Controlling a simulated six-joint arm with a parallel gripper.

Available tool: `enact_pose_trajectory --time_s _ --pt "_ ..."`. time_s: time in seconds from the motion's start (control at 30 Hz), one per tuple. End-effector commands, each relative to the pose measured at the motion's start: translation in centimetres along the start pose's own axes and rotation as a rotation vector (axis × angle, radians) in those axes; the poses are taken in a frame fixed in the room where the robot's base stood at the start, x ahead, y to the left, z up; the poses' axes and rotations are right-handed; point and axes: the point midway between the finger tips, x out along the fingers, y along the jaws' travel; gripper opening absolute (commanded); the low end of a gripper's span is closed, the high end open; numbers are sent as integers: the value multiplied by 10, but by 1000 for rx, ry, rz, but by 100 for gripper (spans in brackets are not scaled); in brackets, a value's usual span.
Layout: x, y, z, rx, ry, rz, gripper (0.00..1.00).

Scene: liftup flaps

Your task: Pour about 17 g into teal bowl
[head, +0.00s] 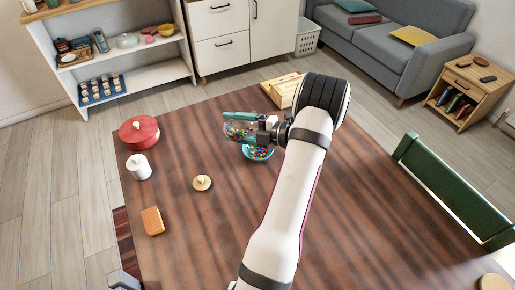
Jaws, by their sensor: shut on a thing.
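My gripper (236,127) is above the middle-back part of the wooden table, its fingers pointing left. It is shut on a clear cup (233,131) that holds small many-coloured pieces. The fingers and wrist hide part of the cup, and I cannot tell how far it is tilted. The teal bowl (258,154) is just below and to the right of the cup, with many-coloured pieces in it. My gripper and arm hide part of the bowl. I cannot see any pieces falling between cup and bowl.
On the table (200,235) are a red pot (139,132), a white lidded jar (139,167), a round tan lid (202,183), an orange block (153,221) and a wooden box (281,91) at the back edge. A green chair (450,190) stands right. The front-middle tabletop is clear.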

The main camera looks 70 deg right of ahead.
Motion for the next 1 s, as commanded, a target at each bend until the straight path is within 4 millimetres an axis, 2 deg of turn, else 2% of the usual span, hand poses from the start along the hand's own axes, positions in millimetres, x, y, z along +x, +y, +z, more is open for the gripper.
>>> enact_pose_trajectory --time_s 1.0 --pt "-2 4 1 53 17 24 4"
